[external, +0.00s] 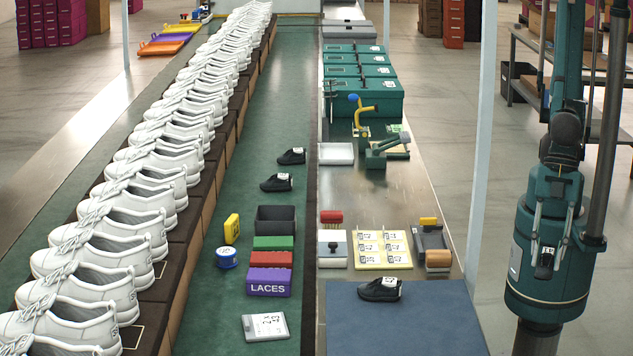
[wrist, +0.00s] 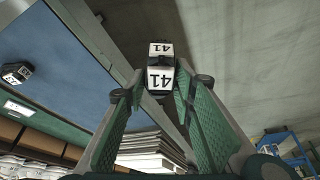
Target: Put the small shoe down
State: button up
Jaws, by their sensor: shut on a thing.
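In the external view my gripper (external: 545,247) hangs at the right, beside the bench and beyond its right edge. It is shut on a small black shoe (external: 544,267), held in the air with its toe down. In the wrist view the shoe shows as a black shape with white "41" labels (wrist: 160,78) between the green fingers of my gripper (wrist: 160,92). Another small black shoe (external: 380,290) with a white label stands on the blue mat (external: 400,330); it also shows at the left of the wrist view (wrist: 16,73). Two more small black shoes (external: 291,157) (external: 277,183) stand on the green belt.
A yellow label sheet (external: 381,265), a grey dispenser (external: 430,240) and a white box (external: 332,250) stand behind the mat. A purple LACES box (external: 269,282) is on the belt. White shoes line the left. Most of the mat is bare.

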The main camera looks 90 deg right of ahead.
jog(key=w+a+m+t+p, duration=0.15)
jog(key=w+a+m, duration=0.25)
jog(key=w, duration=0.8)
jog(key=r+m+h+p, duration=0.1)
jog(key=m+h+p, duration=0.15)
jog(key=m, duration=0.25)
send_over(413, 326)
jog(key=s, duration=0.2)
jog(key=shift+w+d+t+p, duration=0.2)
jog(key=shift+d+t+p, duration=0.05)
jog(key=shift+t+p, duration=0.15)
jog(key=shift+f+b, duration=0.85)
jog(key=shift+f, duration=2.25)
jog(key=shift+f+b, duration=0.5)
jog(key=shift+f, duration=1.35)
jog(key=shift+f, duration=0.15)
jog(key=o, duration=0.9)
